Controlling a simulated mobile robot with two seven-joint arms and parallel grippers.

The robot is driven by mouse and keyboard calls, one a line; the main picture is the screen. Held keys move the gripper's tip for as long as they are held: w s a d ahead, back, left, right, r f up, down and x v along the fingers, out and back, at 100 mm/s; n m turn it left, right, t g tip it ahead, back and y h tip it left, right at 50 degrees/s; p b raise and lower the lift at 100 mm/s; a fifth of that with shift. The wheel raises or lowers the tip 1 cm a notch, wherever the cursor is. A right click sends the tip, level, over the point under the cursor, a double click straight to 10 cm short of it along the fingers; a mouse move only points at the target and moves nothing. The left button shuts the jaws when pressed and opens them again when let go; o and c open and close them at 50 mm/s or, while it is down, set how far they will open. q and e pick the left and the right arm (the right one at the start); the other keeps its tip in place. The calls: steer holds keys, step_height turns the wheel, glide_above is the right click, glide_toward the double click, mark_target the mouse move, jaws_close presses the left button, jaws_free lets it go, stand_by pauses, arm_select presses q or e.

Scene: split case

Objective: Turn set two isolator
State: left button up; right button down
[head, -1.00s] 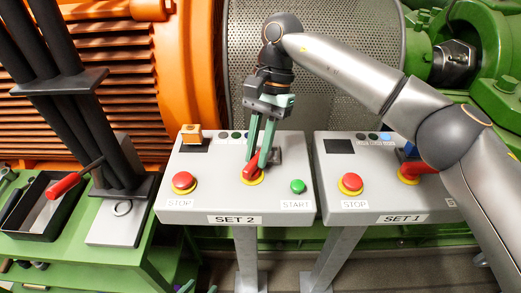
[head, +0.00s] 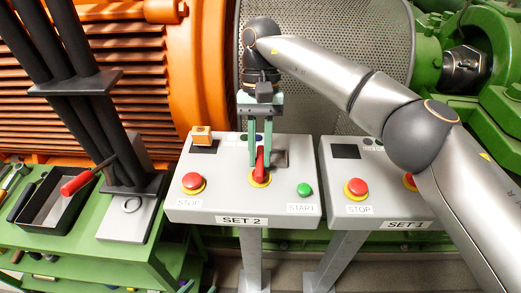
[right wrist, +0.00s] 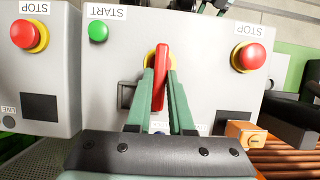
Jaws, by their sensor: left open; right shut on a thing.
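The set two isolator's red handle (head: 260,162) sits on a yellow ring (head: 260,180) in the middle of the SET 2 panel (head: 205,212). The handle stands nearly upright in the head view. My right gripper (head: 260,160) reaches down from above and is shut on the handle. In the right wrist view the red handle (right wrist: 160,78) shows between the two green fingers, which partly hide the yellow ring. My left gripper (head: 199,284) shows only as fingertips at the bottom edge of the head view, apart and empty, away from the panel.
On the SET 2 panel are a red STOP button (head: 193,182), a green START button (head: 304,189) and an orange-yellow block (head: 201,134). The SET 1 panel (head: 345,200) stands close on the right, its isolator mostly hidden by my arm. A tool tray (head: 45,225) is at left.

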stand_by(0.3)
arm_select(q)
steer(key=shift+w+d+r, duration=0.1)
arm_select(e)
steer(key=c, duration=0.8)
jaws_free()
steer(key=shift+r, duration=0.1)
